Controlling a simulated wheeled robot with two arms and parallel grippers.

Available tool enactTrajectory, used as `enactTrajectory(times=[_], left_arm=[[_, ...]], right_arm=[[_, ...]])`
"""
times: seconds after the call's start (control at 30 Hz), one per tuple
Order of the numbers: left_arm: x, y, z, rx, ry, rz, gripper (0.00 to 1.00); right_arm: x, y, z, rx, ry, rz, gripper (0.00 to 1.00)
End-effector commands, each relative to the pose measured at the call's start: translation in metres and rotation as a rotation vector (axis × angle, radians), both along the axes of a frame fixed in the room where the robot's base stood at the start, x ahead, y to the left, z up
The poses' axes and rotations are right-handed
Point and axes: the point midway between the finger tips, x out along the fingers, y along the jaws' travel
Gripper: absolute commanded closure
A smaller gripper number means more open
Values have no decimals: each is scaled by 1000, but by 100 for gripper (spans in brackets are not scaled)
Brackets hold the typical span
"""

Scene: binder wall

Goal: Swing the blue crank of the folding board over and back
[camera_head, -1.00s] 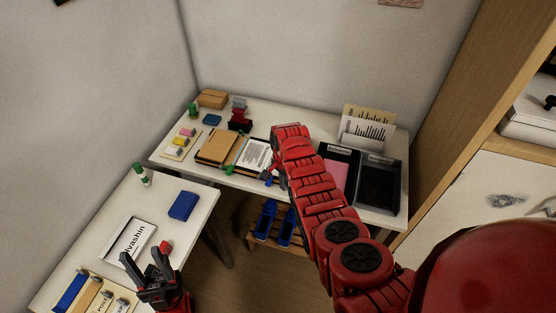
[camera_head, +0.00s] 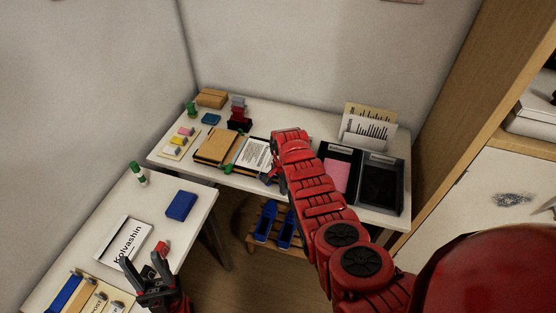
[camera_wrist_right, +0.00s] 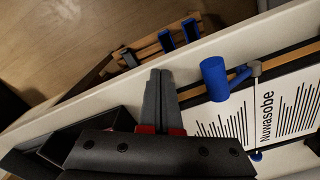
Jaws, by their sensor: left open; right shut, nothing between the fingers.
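The folding board (camera_head: 216,147) lies on the far table, with a brown panel on its left and a printed white sheet on its right. In the right wrist view the blue crank (camera_wrist_right: 214,80) shows as an upright-looking blue cylinder on a short blue arm at the board's edge, beside a sheet reading "Nuwasobe". My right gripper (camera_wrist_right: 161,100) is shut and empty, its fingers apart from the crank, to its left in that view. In the head view my right arm hides much of that area. My left gripper (camera_head: 155,272) is open and empty over the near table.
Black trays (camera_head: 381,188) stand right of my right arm, with a paper holder (camera_head: 366,130) behind. A wooden rack with blue items (camera_head: 270,225) sits under the table. The near table holds a blue box (camera_head: 181,205) and a "Kolvashin" card (camera_head: 122,243).

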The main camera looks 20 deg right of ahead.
Motion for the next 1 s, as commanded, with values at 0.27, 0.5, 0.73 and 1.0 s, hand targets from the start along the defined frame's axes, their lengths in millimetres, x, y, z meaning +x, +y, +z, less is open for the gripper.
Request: enactTrajectory(times=[0.27,0.5,0.73,1.0], left_arm=[[0,0,-3,0,0,0,50],[0,0,-8,0,0,0,50],[0,0,-13,0,0,0,50],[0,0,-18,0,0,0,50]], right_arm=[[1,2,-1,0,0,0,100],[4,6,0,0,0,1,100],[6,10,0,0,1,0,100],[9,14,0,0,2,0,100]])
